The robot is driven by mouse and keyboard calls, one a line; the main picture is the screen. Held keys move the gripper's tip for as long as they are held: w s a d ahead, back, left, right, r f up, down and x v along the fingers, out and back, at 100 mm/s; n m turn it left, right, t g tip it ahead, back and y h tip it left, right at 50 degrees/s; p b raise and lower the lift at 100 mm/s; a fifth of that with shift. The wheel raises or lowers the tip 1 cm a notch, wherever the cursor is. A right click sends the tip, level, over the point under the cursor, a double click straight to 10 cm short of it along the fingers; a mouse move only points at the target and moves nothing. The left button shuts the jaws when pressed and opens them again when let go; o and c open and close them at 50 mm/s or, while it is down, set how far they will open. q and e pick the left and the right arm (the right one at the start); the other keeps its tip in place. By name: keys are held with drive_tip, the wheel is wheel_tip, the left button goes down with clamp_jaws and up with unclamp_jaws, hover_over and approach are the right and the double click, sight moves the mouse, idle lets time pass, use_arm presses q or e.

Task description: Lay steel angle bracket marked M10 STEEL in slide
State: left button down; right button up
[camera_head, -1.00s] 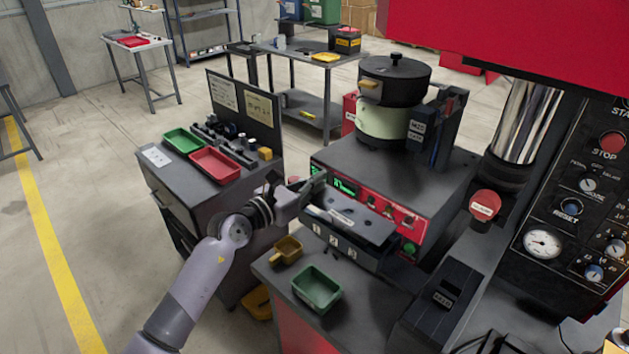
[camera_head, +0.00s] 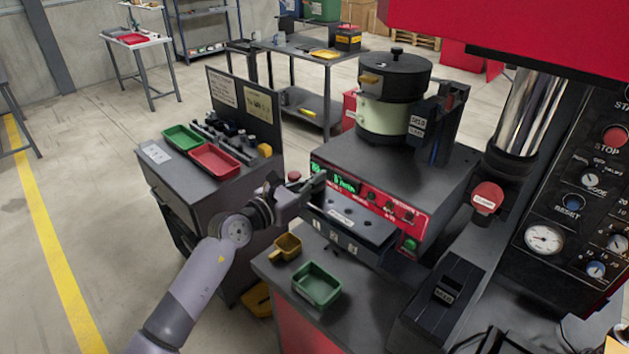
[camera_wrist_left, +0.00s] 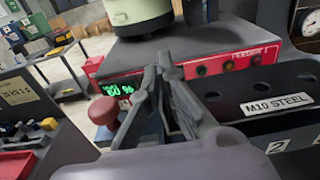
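The steel angle bracket (camera_wrist_left: 230,105) is a dark plate with round holes and a white M10 STEEL label. It lies along the slide (camera_head: 345,244), a dark trough marked with numbers on the feeder's front; whether it is fully seated I cannot tell. It also shows in the head view (camera_head: 358,219). My left gripper (camera_head: 314,188) is at the slide's left end. In the left wrist view its fingers (camera_wrist_left: 158,68) come together at the tips, left of the label. I see nothing between them; the right finger hides the bracket's left end. My right gripper is out of view.
The bowl feeder (camera_head: 392,100) stands behind the slide, above a red panel with a green display. A red button (camera_wrist_left: 104,111) is close to my left fingers. A green bin (camera_head: 316,285) and a yellow bin (camera_head: 287,246) stand in front. A dark press rises on the right.

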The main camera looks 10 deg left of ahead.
use_arm(q)
drive_tip(key=shift+f+b, duration=0.65)
drive_tip(key=shift+f, duration=0.25)
drive_tip(key=c, duration=1.7)
unclamp_jaws()
drive_tip(key=shift+f, duration=0.15)
drive_tip(key=shift+s, duration=0.1)
drive_tip(key=v, duration=1.2)
